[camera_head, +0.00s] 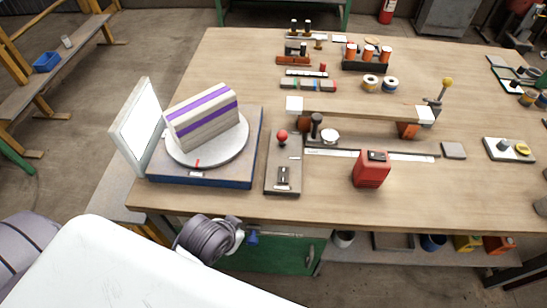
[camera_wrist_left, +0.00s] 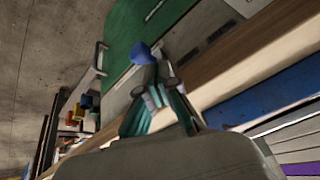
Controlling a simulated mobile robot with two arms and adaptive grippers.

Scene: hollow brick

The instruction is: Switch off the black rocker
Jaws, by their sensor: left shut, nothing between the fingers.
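A dark switch (camera_head: 284,176) with a pale surround, which looks like the black rocker, sits at the near end of a narrow grey panel (camera_head: 283,155) on the workbench. Its tilt is too small to tell. A red-ball lever (camera_head: 282,136) stands at the panel's far end. My left gripper (camera_head: 252,238) is below and left of the panel, in front of the bench's near edge, touching nothing that I can see. My right gripper is in neither view.
A turntable (camera_head: 241,147) with a striped block (camera_head: 203,117) stands left of the panel. A raised plank (camera_head: 360,109) lies behind. The bench's front edge (camera_head: 340,224) lies between gripper and panel.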

